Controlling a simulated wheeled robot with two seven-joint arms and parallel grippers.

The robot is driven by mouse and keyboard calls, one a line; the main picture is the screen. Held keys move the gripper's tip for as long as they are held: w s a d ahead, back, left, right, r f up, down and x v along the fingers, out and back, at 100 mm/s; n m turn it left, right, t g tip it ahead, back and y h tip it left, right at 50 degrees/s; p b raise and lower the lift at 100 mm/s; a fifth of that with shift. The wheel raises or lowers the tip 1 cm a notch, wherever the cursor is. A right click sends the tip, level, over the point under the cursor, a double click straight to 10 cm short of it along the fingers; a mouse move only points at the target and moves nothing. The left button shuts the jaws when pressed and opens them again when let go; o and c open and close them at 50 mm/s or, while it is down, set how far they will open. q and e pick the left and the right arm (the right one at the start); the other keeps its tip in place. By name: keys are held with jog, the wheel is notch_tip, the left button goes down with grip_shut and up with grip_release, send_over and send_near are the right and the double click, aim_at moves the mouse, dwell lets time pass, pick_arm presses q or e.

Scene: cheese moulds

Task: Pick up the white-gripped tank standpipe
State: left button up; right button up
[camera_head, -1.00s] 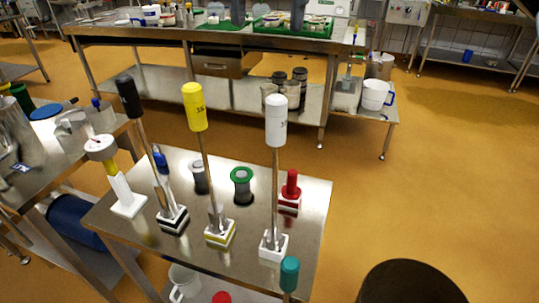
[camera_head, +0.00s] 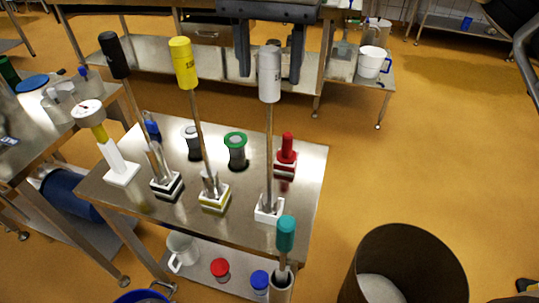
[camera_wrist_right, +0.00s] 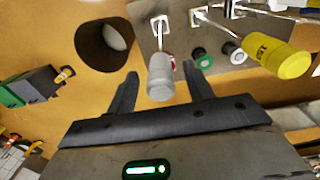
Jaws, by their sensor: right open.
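The white-gripped standpipe (camera_head: 269,74) stands upright, its metal tube rising from a white square base on the steel table (camera_head: 312,185). Its white grip also shows in the right wrist view (camera_wrist_right: 160,80). My right gripper (camera_head: 270,77) is open, and its two dark fingers appear on either side of the white grip in both views. The grip shows no contact with the fingers; its exact depth between them is hard to tell. My left gripper is not in view.
A yellow-gripped standpipe (camera_head: 184,64) and a black-gripped one (camera_head: 113,55) stand to the left. A teal-gripped piece (camera_head: 286,234) stands in front. A red-handled item (camera_head: 286,150) and a green-rimmed spool (camera_head: 236,150) are nearby. A dark round bin (camera_head: 405,240) stands right.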

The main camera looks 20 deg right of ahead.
jog(key=shift+f, duration=0.95)
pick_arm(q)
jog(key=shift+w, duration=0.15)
pick_arm(e)
jog(key=shift+f, duration=0.1)
grip_shut()
